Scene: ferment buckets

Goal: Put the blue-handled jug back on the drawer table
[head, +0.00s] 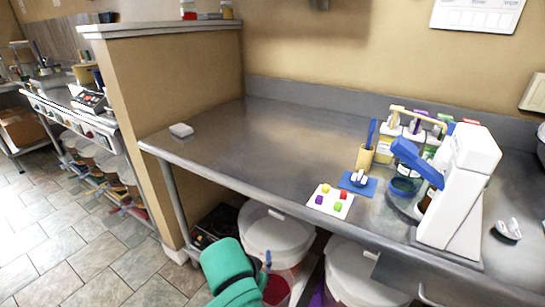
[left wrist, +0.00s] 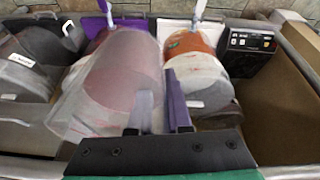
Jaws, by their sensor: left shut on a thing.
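A large translucent jug (left wrist: 95,105) fills the left middle of the left wrist view, tilted in the picture. My left gripper (left wrist: 160,118) is shut on it; the exact grip and the handle's colour are hard to make out. I cannot tell for certain which surface is the drawer table; a bench with a labelled front (head: 75,122) stands at the left. My right gripper is not in view.
White-lidded buckets (head: 275,228) stand under the counter.

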